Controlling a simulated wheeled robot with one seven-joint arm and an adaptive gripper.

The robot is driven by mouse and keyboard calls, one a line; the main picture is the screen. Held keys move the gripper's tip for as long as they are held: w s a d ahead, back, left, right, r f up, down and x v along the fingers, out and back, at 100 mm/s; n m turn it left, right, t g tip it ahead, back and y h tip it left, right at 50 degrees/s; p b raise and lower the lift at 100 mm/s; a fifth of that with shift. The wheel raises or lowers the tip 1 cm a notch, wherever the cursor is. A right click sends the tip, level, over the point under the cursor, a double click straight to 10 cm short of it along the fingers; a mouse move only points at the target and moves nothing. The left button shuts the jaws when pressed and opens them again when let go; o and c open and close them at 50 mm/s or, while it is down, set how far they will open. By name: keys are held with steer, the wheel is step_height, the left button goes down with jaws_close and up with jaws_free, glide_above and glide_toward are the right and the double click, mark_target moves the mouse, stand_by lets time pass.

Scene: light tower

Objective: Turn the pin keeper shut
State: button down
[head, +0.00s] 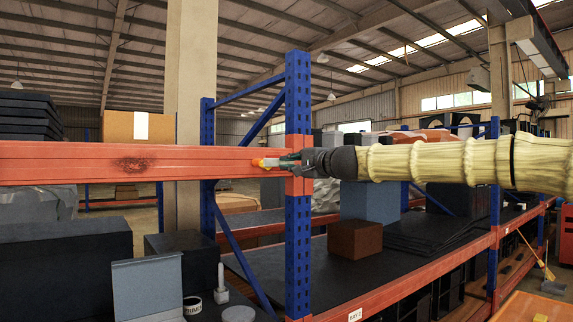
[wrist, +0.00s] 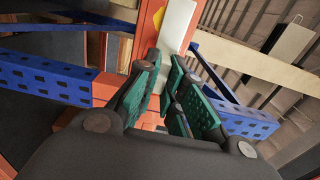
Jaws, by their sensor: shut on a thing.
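My gripper (head: 281,161) reaches in from the right at the blue upright, where the orange beam (head: 90,163) meets it. Its green fingers, also in the wrist view (wrist: 167,72), are closed around the end of a pale, flat piece, which I take to be the pin keeper (wrist: 179,28). The keeper lies along the orange beam face, its long end pointing up in the wrist picture, with a small yellow patch beside it. In the head view a small yellow and red bit shows just left of the fingertips. The pin and the gripped end are hidden by the fingers.
The blue upright (head: 298,225) stands right behind my gripper. A lower shelf holds a brown box (head: 355,240) and dark sheets. A grey-blue panel (head: 148,288), a roll of tape (head: 192,306) and dark boxes stand at lower left. The space in front of the beam is open.

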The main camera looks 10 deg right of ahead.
steer(key=c, duration=1.5)
jaws_free()
steer(key=shift+d, duration=0.1)
steer(key=v, duration=1.2)
steer(key=shift+w+f, duration=0.1)
